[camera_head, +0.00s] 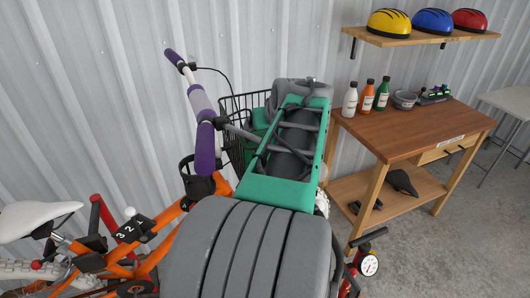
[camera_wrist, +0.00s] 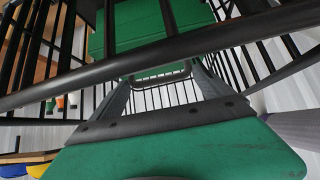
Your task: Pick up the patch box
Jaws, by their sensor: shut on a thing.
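The patch box, which I take to be the green box in the wire basket, shows in the wrist view (camera_wrist: 135,28) behind dark bars. A small green patch in the basket also shows in the head view (camera_head: 259,117), mostly hidden by my arm. My gripper (camera_wrist: 160,75) reaches into the basket with its two grey fingers at the box's near edge. It is shut on the box; the exact contact is partly hidden by the bars. In the head view my green and grey arm covers the gripper.
The black wire basket (camera_head: 233,111) sits beside the bike's purple-gripped handlebar (camera_head: 203,103); its thick bars cross close to my gripper. An orange bike (camera_head: 150,251) stands at left. A wooden workbench (camera_head: 415,131) with bottles is at right, below a helmet shelf (camera_head: 420,38).

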